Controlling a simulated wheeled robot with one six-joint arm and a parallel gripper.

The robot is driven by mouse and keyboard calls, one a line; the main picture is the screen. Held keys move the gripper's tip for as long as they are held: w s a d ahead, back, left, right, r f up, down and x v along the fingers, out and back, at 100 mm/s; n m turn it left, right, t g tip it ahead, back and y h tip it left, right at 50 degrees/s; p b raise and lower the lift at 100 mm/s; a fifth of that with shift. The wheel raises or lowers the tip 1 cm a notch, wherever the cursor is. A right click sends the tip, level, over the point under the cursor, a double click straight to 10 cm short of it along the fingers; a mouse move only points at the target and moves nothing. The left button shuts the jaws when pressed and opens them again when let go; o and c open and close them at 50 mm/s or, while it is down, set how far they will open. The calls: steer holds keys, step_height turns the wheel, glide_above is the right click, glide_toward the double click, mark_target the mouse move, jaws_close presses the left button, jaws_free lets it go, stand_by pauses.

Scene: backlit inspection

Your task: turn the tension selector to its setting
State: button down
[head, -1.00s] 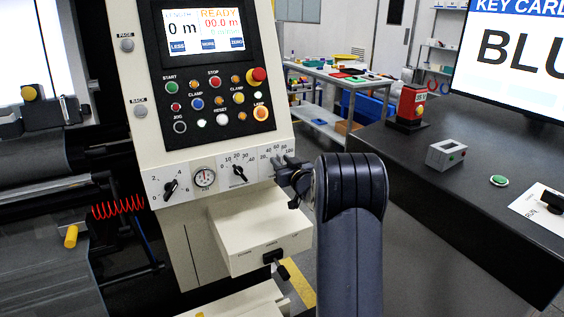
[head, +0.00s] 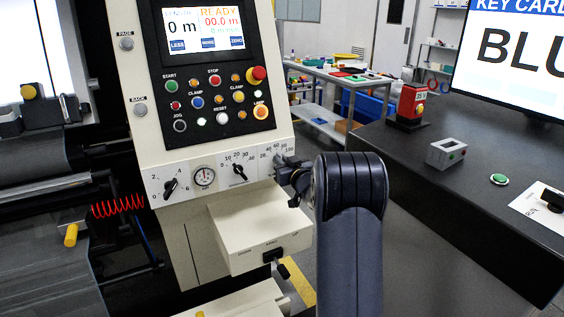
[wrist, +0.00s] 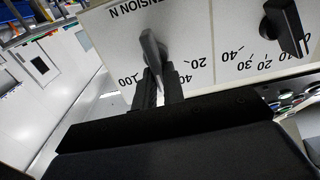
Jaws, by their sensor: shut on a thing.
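The tension selector (wrist: 150,45) is a grey bar knob in the wrist view, under the upside-down lettering "TENSION N". Its scale plate (wrist: 110,45) shows 100 on the left and 20 and 40 on the right. My gripper (wrist: 160,78) is shut on the knob, with its two dark fingers on either side of it. The fingers hide part of the knob and the scale, so its exact setting is unclear. In the head view my gripper (head: 279,164) is at the right end of the console's dial strip and covers the selector.
A second black knob (head: 240,172) with a 0 to 40 scale sits left of it, then a round gauge (head: 204,177) and another knob (head: 171,187). A cream box (head: 258,232) juts out below. Push buttons (head: 221,118) are above. A dark counter (head: 470,200) stands right.

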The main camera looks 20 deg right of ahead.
steer(key=shift+f, duration=0.1)
steer(key=shift+a+f+n+b, duration=0.1)
steer(key=shift+a+n+b, duration=0.1)
steer(key=shift+n+b, duration=1.15)
steer(key=shift+a+n+b, duration=0.2)
steer(key=shift+n+b, duration=1.05)
steer(key=shift+n, duration=0.2)
steer(key=c, duration=1.5)
jaws_free()
steer(key=shift+s, duration=0.15)
steer(key=s, duration=1)
steer(key=shift+s+d+b, duration=0.2)
steer(key=shift+s+b, duration=0.1)
